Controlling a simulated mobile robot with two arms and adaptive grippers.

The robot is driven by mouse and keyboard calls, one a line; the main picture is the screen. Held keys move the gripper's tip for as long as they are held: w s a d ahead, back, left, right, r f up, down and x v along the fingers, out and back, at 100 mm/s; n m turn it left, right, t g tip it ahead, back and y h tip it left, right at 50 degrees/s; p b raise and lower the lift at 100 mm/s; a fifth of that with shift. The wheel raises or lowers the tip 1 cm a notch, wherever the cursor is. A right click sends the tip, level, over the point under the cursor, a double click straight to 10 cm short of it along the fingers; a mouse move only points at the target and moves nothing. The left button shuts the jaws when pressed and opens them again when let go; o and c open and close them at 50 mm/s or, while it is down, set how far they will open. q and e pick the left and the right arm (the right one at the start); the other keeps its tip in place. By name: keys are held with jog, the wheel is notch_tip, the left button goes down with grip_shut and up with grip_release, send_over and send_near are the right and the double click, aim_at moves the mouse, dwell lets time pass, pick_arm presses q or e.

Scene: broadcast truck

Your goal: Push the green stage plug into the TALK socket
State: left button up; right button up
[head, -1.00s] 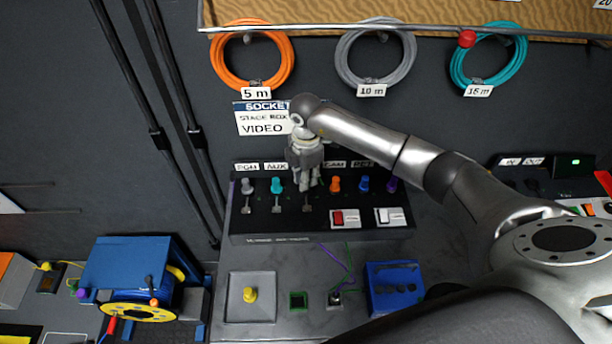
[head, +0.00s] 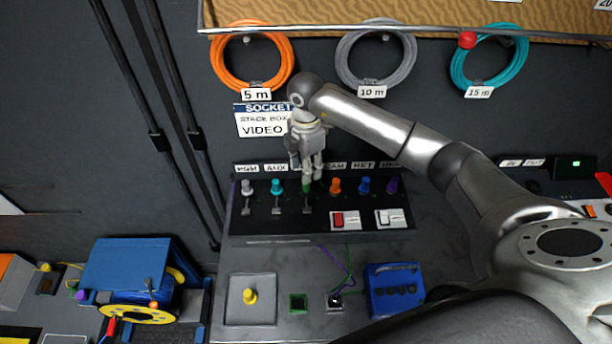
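The green stage plug (head: 306,187) stands in the third position of the black socket panel (head: 325,220), between a cyan plug and an orange plug. My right gripper (head: 307,174) points down just above the green plug, its fingers close to the plug's top. I cannot tell whether they touch it or how far apart they are. The label above this position is hidden behind the gripper; AUX shows to its left. How deep the plug sits is too small to tell. My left gripper is not in view.
Cyan (head: 277,187) and orange (head: 335,186) plugs stand close on either side. On the bench are a yellow knob (head: 250,296), a green-framed square (head: 298,302) and a blue box (head: 395,288).

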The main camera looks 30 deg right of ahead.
notch_tip(320, 180, up, 6)
jog(key=shift+r, duration=0.25)
jog(key=shift+f, duration=0.1)
dwell(0.4)
